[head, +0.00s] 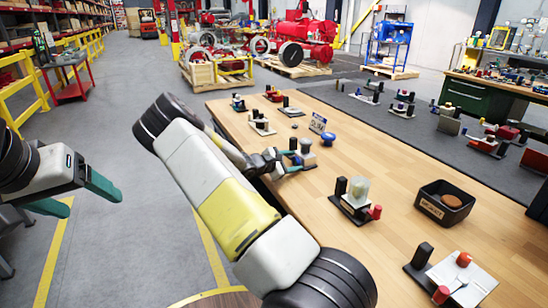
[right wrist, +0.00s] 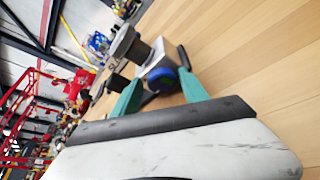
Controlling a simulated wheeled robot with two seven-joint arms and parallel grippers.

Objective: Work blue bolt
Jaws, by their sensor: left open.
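In the head view my right gripper (head: 287,161) is at a small fixture (head: 310,160) with a black post and a grey cylinder on the table's left side. In the right wrist view its two teal fingers (right wrist: 161,76) stand apart, with the blue bolt (right wrist: 160,78) between their tips. The bolt sits against a pale block (right wrist: 153,54) with a grey cylinder (right wrist: 128,44) beside it. I see no clear contact between fingers and bolt. In the head view the fingers partly hide the bolt's place. My left gripper (head: 92,204) is open and empty, left of the table.
A blue round knob (head: 328,138) and a small sign (head: 317,123) stand just behind the fixture. Another fixture (head: 355,203), a black bin (head: 433,211) and a white plate with red parts (head: 470,285) are to the right. Bare wood (head: 400,165) lies between.

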